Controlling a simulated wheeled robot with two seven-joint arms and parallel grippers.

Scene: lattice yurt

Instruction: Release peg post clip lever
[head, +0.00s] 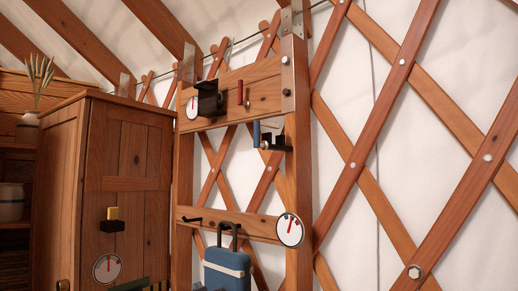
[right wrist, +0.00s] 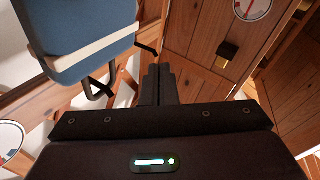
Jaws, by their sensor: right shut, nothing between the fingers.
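The peg post is a wooden frame (head: 298,190) with two cross rails. Near its right post is a black clip (head: 272,143) with a blue upright lever (head: 256,133); I cannot tell how the clip grips. A small red lever (head: 240,93) and a black box (head: 209,100) are on the upper rail. My right gripper (right wrist: 160,72) is shut and empty, beside a blue bag (right wrist: 80,35) and apart from the clip. The clip does not show in the right wrist view. In the head view only a dark part at the bottom edge may be this gripper. My left gripper is not in view.
The blue bag (head: 228,270) with a white band is below the lower rail, near a black peg (head: 191,219) and a dial (head: 290,229). A wooden cabinet (head: 130,160) with a yellow-and-black latch (head: 112,220) stands left. The lattice wall (head: 400,130) is behind.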

